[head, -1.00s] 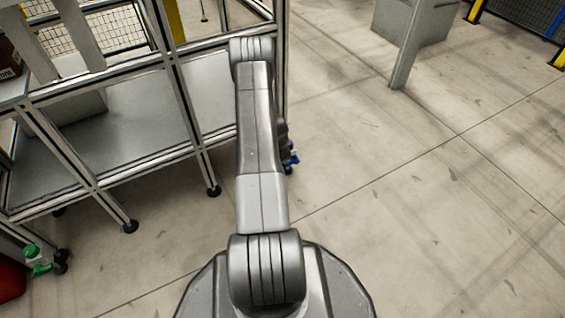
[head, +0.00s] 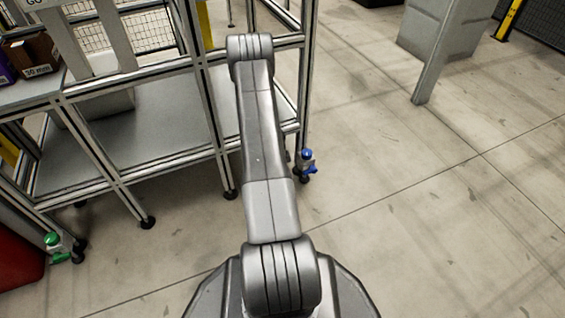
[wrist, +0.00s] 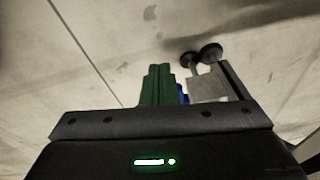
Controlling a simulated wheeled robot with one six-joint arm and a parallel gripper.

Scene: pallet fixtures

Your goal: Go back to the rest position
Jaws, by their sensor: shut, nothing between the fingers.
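My gripper (wrist: 157,84) shows in the wrist view as two green fingers pressed together above the dark gripper body with its lit green indicator. Nothing shows between the fingers. In the head view my grey arm reaches forward and up from the base beside the metal frame, and the gripper itself is hidden.
A metal-framed workbench (head: 165,130) with a lower shelf stands close on the left. A blue-capped object (head: 307,163) is at its right foot. A green-and-white bottle (head: 55,245) is at lower left. A grey post (head: 435,65) stands at upper right. Open floor lies right.

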